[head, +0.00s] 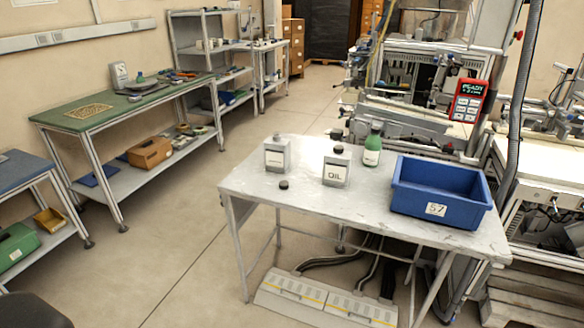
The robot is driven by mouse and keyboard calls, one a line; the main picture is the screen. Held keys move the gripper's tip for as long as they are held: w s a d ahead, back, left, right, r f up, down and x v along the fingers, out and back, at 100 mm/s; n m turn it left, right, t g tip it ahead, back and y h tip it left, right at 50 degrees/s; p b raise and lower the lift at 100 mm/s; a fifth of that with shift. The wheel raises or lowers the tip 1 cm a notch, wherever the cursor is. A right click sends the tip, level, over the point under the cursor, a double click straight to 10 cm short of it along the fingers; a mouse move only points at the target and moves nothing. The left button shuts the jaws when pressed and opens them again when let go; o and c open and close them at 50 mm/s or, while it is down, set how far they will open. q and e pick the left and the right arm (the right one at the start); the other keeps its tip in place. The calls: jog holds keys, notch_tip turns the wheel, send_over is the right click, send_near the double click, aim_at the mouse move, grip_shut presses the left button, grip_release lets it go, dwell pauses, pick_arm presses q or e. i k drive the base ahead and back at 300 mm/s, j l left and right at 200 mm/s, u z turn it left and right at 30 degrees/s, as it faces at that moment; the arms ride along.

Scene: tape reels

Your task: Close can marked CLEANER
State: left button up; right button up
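Two grey metal cans stand upright on the light grey table (240,187). The left can (277,155) has a pale label too small to read; its neck shows no black cap. The right can (337,167) is marked OIL and has a black cap on top. A loose black cap (283,185) lies on the table just in front of the left can, apart from it. No can's CLEANER marking is legible. Neither of my grippers is in view.
A green bottle (372,150) stands behind the OIL can. A blue bin (440,190) marked 57 fills the table's right side. The table's front left is clear. A machine with a red panel (467,100) stands behind. A green-topped bench (120,100) is at left.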

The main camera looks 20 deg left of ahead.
aim_at(276, 148)
jog(key=j, duration=1.65)
